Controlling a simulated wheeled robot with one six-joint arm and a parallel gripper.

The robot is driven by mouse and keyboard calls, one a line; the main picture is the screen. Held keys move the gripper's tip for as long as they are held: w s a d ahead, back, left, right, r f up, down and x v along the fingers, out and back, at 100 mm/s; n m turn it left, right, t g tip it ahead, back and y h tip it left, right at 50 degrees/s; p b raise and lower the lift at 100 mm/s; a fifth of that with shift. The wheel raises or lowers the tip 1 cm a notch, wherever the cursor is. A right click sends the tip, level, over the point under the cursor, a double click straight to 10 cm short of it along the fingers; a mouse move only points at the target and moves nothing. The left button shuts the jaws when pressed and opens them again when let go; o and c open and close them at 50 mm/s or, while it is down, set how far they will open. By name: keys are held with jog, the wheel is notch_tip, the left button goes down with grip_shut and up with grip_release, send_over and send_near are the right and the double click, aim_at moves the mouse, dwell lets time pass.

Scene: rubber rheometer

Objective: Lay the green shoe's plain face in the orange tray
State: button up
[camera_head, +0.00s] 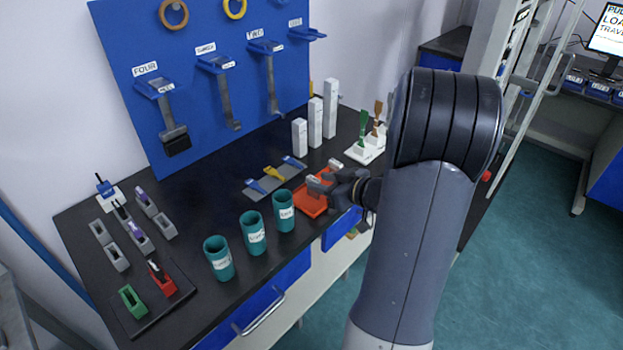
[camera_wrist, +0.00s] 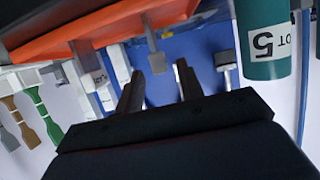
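The green shoe (camera_head: 132,300) is a small slotted block on a black plate at the bottom left of the head view. Its plain face cannot be made out at this size. The orange tray (camera_head: 313,206) lies at the bench's front right, partly hidden by my gripper (camera_head: 326,181). In the wrist view, which looks upside down, the orange tray (camera_wrist: 110,25) spans the top close by. My gripper (camera_wrist: 158,75) has its two fingers apart. A grey piece (camera_wrist: 157,63) shows beyond the gap; I cannot tell whether it touches the tray.
A red block (camera_head: 162,280) shares the black plate (camera_head: 150,312). Several grey slotted blocks stand behind. Teal cups (camera_head: 255,236) stand left of the tray. White columns (camera_head: 315,122) and a white paddle stand (camera_head: 367,150) stand behind it. A blue board (camera_head: 215,80) holds hanging tools.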

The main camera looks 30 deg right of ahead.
jog(key=v, duration=0.6)
jog(key=shift+s, duration=0.35)
jog(key=shift+d+r, duration=0.1)
jog(key=shift+d, duration=0.05)
dwell(1.0)
